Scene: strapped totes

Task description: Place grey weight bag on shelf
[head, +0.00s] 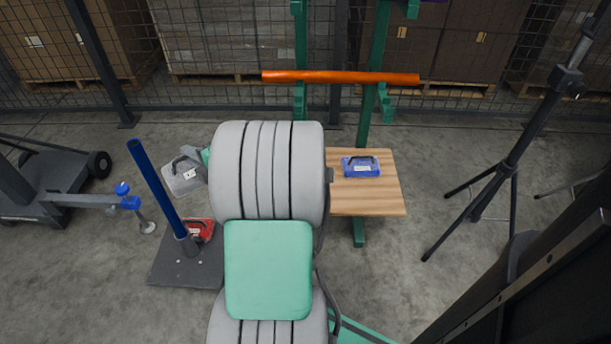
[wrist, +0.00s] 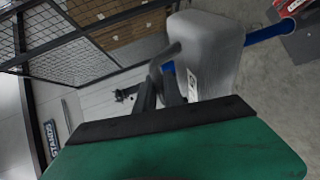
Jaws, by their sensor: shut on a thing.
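The grey weight bag (head: 183,178) hangs in the air left of my arm in the head view, with a white label and a handle on top. In the wrist view the grey weight bag (wrist: 212,50) fills the upper middle. My gripper (wrist: 166,84) is shut on its handle; in the head view my arm hides most of the gripper. The wooden shelf (head: 367,205) is on the green rack, right of my arm, and its left part is hidden. A blue weight bag (head: 361,167) lies on the shelf.
A red weight bag (head: 200,229) rests on the dark base plate (head: 170,262) of a blue post (head: 157,190). An orange bar (head: 340,77) crosses the rack above the shelf. A black tripod (head: 500,170) stands to the right. The shelf's front part looks bare.

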